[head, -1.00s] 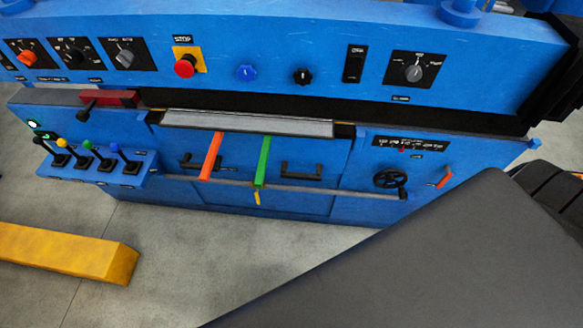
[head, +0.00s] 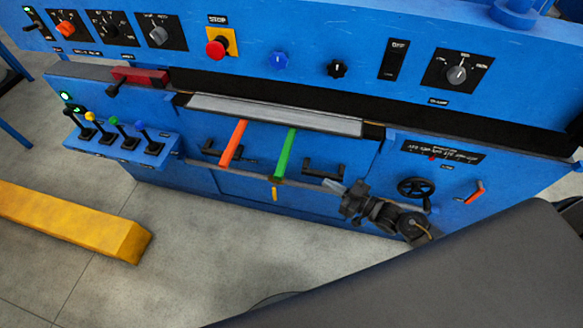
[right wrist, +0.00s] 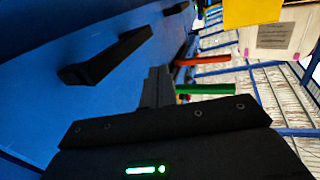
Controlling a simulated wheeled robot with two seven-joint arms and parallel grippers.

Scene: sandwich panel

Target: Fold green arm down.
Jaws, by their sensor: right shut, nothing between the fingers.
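The green arm (head: 285,153) is a slim bar on the front of the blue machine, below a light grey ledge. It slants out toward me from under the ledge. In the right wrist view the green arm (right wrist: 207,89) shows just beyond the fingertips. My right gripper (head: 334,188) is shut and empty, to the right of and slightly below the green arm's free end, apart from it. Its dark fingers (right wrist: 158,86) also show in the right wrist view. My left gripper is out of view.
An orange arm (head: 234,143) stands left of the green one. Black handles (head: 322,168) sit on the panel close to my right gripper. A handwheel (head: 416,188) and an orange lever (head: 475,192) are further right. A yellow beam (head: 75,222) lies on the floor.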

